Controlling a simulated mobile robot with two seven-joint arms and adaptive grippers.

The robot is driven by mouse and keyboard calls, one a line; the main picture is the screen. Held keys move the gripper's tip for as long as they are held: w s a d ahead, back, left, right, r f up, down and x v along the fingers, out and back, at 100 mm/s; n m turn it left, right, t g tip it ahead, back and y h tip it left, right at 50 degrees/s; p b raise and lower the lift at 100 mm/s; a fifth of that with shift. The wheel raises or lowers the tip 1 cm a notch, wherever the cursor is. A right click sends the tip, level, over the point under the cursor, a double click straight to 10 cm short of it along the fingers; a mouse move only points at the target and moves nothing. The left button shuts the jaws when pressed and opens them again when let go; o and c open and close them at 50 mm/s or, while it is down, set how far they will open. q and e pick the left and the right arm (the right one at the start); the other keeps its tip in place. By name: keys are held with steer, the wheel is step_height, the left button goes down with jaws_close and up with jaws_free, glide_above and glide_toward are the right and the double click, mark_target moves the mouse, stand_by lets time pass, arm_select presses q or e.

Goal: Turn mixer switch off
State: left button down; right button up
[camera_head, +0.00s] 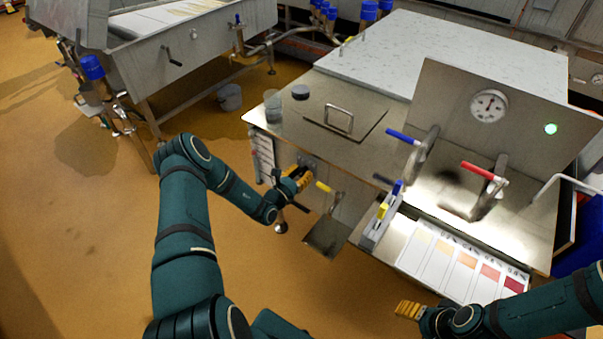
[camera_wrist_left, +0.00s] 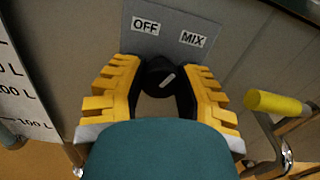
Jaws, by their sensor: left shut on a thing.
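The mixer switch (camera_wrist_left: 164,77) is a black round knob with a white mark, on a grey plate (camera_wrist_left: 172,42) labelled OFF on the left and MIX on the right. The white mark slants up and right, toward MIX. My left gripper (camera_wrist_left: 160,82) has its yellow fingers on both sides of the knob, shut on it. In the head view my left gripper (camera_head: 303,176) is at the front of the steel vat, hiding the knob. My right gripper (camera_head: 410,309) is at the lower right, away from the switch; its finger opening is unclear.
A yellow-handled valve (camera_wrist_left: 277,103) sits just right of the switch. A litre scale (camera_wrist_left: 22,90) is at the left. The steel worktop (camera_head: 285,125) is above, with red (camera_head: 478,171) and blue (camera_head: 403,137) handles. Open floor (camera_head: 90,240) lies left.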

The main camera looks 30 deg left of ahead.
arm_select(q)
steer(key=n+p, duration=0.1)
steer(key=n, duration=0.5)
steer(key=shift+d+n+p, duration=0.1)
steer(key=shift+n+p, duration=0.2)
steer(key=shift+n, duration=2.1)
steer(key=c, duration=0.6)
jaws_free()
steer(key=s, duration=1.2)
steer(key=shift+a, duration=0.45)
